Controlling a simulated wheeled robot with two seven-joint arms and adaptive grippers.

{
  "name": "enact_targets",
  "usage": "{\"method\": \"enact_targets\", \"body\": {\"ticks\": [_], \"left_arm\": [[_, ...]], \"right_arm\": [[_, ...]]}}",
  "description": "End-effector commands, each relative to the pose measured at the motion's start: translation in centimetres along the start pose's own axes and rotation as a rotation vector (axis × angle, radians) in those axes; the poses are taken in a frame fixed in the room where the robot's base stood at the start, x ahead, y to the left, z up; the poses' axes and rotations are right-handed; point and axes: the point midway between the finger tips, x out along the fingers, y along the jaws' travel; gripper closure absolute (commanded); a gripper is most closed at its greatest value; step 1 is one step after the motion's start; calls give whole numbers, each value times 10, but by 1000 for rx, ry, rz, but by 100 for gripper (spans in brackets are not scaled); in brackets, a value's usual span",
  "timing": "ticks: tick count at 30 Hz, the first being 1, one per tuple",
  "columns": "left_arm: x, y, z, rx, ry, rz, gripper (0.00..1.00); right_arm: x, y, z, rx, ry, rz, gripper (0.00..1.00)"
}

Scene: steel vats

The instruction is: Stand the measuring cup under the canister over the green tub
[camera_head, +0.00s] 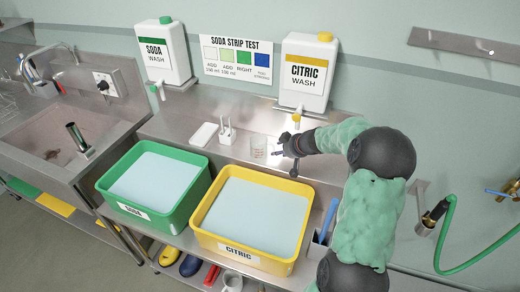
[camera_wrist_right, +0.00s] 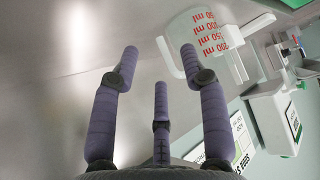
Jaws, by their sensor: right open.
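The measuring cup (camera_head: 258,148) is clear with red markings and stands on the steel ledge behind the yellow tub. In the right wrist view the cup (camera_wrist_right: 212,45) is up and right of centre, its red ml scale readable. My right gripper (camera_head: 281,150) is just right of the cup in the head view. In its wrist view the fingers (camera_wrist_right: 158,62) are spread and empty, with the cup beyond the right finger. The SODA WASH canister (camera_head: 163,62) hangs on the wall behind the green tub (camera_head: 196,196). It has a green tap (camera_head: 153,89). My left gripper is out of view.
The CITRIC WASH canister (camera_head: 306,82) with a yellow tap hangs above the ledge near my right arm. The yellow tub (camera_head: 303,225) stands in front. A white block (camera_head: 204,134) and a white pronged holder (camera_head: 226,134) stand left of the cup. The ledge below the soda tap looks clear.

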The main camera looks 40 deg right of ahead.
Motion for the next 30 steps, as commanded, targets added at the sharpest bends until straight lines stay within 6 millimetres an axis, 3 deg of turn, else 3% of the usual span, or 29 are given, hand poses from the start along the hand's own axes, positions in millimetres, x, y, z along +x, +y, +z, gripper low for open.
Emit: {"method": "enact_targets", "body": {"ticks": [9, 19, 20, 24, 30], "left_arm": [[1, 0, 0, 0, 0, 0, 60], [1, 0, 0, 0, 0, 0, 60], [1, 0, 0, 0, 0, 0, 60], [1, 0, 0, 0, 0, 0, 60], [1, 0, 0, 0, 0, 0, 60]], "right_arm": [[38, 0, -2, 0, -1, -2, 55], [43, 0, -2, 0, 0, 0, 55], [43, 0, -2, 0, 0, 0, 61], [43, 0, -2, 0, 0, 0, 100], [43, 0, -2, 0, -1, 0, 100]]}}
